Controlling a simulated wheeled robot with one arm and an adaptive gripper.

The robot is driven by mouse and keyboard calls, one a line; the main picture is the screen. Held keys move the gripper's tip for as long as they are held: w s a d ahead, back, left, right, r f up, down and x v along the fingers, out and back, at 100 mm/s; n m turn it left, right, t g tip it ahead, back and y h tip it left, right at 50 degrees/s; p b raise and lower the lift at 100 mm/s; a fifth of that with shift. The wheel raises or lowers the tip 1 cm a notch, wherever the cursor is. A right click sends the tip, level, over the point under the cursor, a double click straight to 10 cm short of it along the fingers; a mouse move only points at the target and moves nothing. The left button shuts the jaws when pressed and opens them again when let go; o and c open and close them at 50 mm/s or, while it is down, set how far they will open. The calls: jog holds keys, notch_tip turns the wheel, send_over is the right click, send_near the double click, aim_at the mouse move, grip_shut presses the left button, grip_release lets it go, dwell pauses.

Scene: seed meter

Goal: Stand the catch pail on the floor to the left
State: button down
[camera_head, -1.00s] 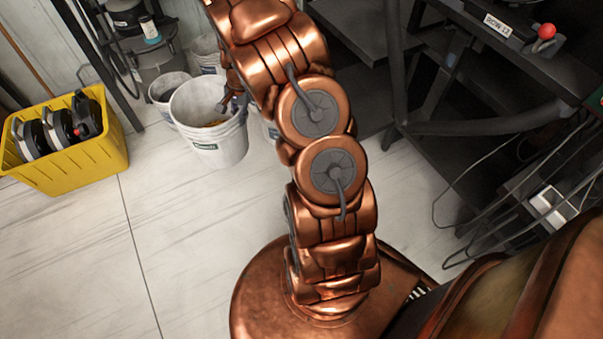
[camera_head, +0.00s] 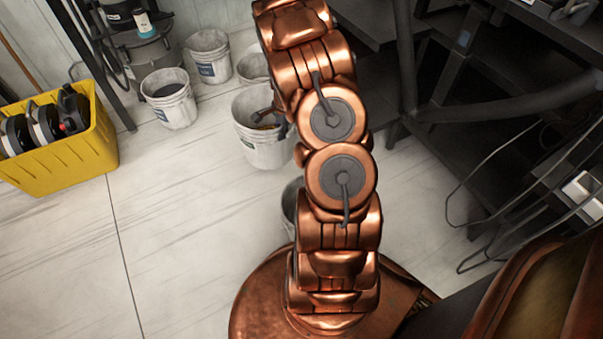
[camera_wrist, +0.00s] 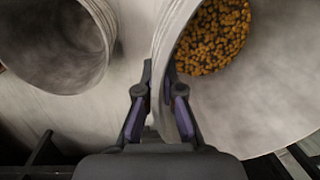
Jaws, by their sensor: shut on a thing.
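The catch pail (camera_head: 262,152) is a white bucket with golden-brown grains inside, seen in the head view left of my arm. Its right side is partly hidden by my arm. In the wrist view the pail (camera_wrist: 275,110) fills the right side, with the grains deep inside. My gripper (camera_wrist: 165,78) is shut on its near rim, one finger on each side of the wall. The gripper (camera_head: 268,113) also shows at the rim in the head view. I cannot tell whether the pail's base touches the floor.
Other white buckets stand close by: one with dark contents (camera_head: 168,105), one behind (camera_head: 210,62), and one partly behind my arm (camera_head: 290,210). A yellow crate (camera_head: 70,165) is at the left. A dark metal bench frame (camera_head: 480,90) is at the right. Floor at lower left is clear.

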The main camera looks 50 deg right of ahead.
jog(key=s+d+f+m+b, duration=0.2)
jog(key=f+b, duration=0.2)
jog(key=f, duration=0.5)
jog(key=s+d+f+m+b, duration=0.1)
jog(key=s+d+f+b, duration=0.1)
jog(key=f+b, duration=0.3)
notch_tip(320, 180, down, 5)
jog(key=shift+s+d+r+m+h, duration=0.1)
jog(key=shift+s+d+m+h, duration=0.2)
jog(key=shift+d, duration=0.45)
jog(key=c, duration=1.3)
grip_release()
